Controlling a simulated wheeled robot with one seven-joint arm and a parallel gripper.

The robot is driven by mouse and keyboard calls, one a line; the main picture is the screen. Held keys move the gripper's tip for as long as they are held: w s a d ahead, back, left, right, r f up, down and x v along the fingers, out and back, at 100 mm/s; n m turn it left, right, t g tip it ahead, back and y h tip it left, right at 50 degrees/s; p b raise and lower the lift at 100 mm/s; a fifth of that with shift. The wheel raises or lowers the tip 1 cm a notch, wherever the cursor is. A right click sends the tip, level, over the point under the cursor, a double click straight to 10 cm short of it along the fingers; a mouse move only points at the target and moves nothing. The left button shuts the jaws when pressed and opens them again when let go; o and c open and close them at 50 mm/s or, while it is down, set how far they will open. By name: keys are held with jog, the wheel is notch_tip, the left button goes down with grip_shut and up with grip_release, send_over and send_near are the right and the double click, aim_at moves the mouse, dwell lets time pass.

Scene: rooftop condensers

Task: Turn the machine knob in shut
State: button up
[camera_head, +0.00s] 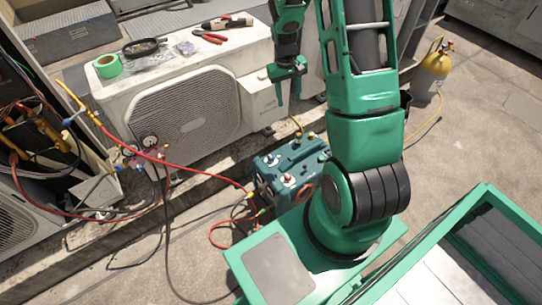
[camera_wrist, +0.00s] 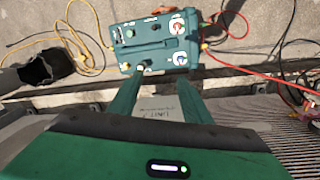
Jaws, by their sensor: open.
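The teal machine (camera_head: 307,158) stands on the ground in front of the outdoor unit, partly hidden by my arm in the head view. In the wrist view the machine (camera_wrist: 150,42) shows its top panel, with a red-marked knob (camera_wrist: 177,26) and a blue-marked knob (camera_wrist: 180,59) at its right end. I cannot read which one is the "in" knob, nor its setting. My gripper (camera_head: 288,92) is open and empty, near the right end of the outdoor unit, above and behind the machine. In the wrist view my gripper's fingers (camera_wrist: 158,80) point toward the machine, apart from both knobs.
The white outdoor unit (camera_head: 185,105) carries green tape (camera_head: 107,66), red pliers (camera_head: 210,37) and other tools. A yellow cylinder (camera_head: 432,73) stands at the right. Bare concrete is on the right.

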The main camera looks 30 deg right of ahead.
jog(key=w+f, duration=0.4)
jog(key=f, duration=0.8)
jog(key=n+y, duration=0.1)
send_near(271, 156)
jog(key=f, duration=0.8)
jog(key=shift+s+d+f, duration=0.1)
jog(key=shift+s, duration=0.2)
